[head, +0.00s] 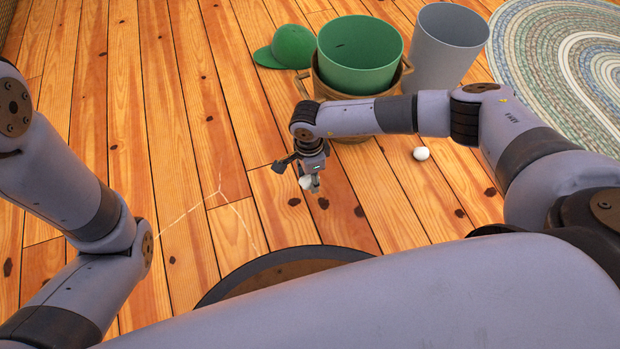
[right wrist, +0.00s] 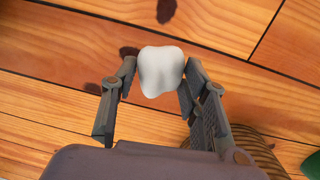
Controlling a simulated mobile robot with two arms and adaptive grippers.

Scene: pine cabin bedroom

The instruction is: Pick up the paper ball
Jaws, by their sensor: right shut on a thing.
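A white, lumpy paper ball (head: 306,182) is at the fingertips of my right gripper (head: 311,184), low over the wooden floor in the middle of the head view. In the right wrist view the paper ball (right wrist: 161,70) sits between the two fingers of the right gripper (right wrist: 158,82), which is shut on it. Whether the ball still touches the floor is hard to tell. A second small white ball (head: 421,153) lies on the floor to the right, apart from the gripper. My left arm shows at the left, but its gripper is out of view.
A green bin (head: 345,75) stands in a wicker basket (head: 407,68) beyond the gripper. A green cap (head: 286,47) lies left of it and a grey bin (head: 447,48) stands right. A braided rug (head: 560,60) is at the far right.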

